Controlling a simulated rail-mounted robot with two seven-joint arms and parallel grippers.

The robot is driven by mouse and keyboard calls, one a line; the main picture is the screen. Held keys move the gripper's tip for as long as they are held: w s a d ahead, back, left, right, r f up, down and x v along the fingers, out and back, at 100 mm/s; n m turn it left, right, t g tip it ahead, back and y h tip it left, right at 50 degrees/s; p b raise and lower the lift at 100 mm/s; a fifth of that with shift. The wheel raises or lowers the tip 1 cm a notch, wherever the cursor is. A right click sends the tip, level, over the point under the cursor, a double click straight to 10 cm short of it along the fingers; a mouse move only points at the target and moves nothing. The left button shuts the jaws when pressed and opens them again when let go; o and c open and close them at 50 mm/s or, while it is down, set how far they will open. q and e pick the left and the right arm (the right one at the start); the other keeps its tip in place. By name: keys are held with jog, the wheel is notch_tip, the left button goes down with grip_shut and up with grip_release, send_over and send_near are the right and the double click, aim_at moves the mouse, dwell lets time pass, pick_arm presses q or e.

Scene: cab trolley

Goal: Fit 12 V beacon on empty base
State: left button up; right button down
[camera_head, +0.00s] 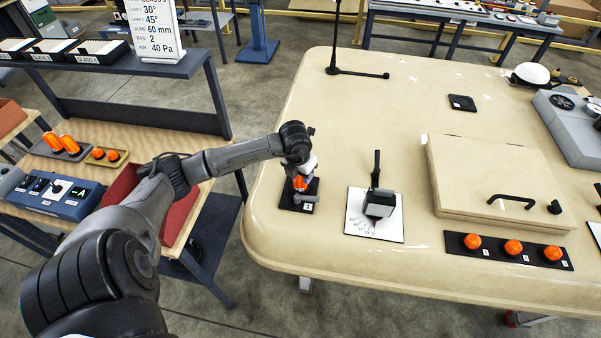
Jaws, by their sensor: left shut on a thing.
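My left gripper (300,190) points down at the left part of the cream cab roof panel (350,110). It is shut on an orange beacon (300,183), which is mostly hidden by the fingers. The beacon is at or just above a black base plate (298,207) with a small white label. I cannot tell whether the beacon touches the plate. Two taller orange beacons (70,143) lie on a dark tray at the left, and two small orange pieces (113,155) sit in a tan tray beside it. My right gripper is not in view.
A white card with a dark lever device (379,205) stands just right of my gripper. Further right are a raised hatch with a black handle (512,201) and a black strip with three orange domes (513,247). A blue control box (55,196) sits on the left bench.

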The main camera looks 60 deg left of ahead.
pick_arm(q)
jog(key=o, duration=1.1)
jog(key=shift+r, duration=0.1)
jog(key=shift+s+d+r, duration=0.15)
jog(key=shift+s+r, duration=0.15)
jog(key=shift+r, duration=1.95)
jog(key=shift+s+d+r, duration=0.2)
jog(key=shift+s+r, duration=0.15)
jog(key=shift+r, duration=1.95)
jog(key=shift+s+d+r, duration=0.15)
jog(key=shift+s+r, duration=0.15)
jog(key=shift+r, duration=1.95)
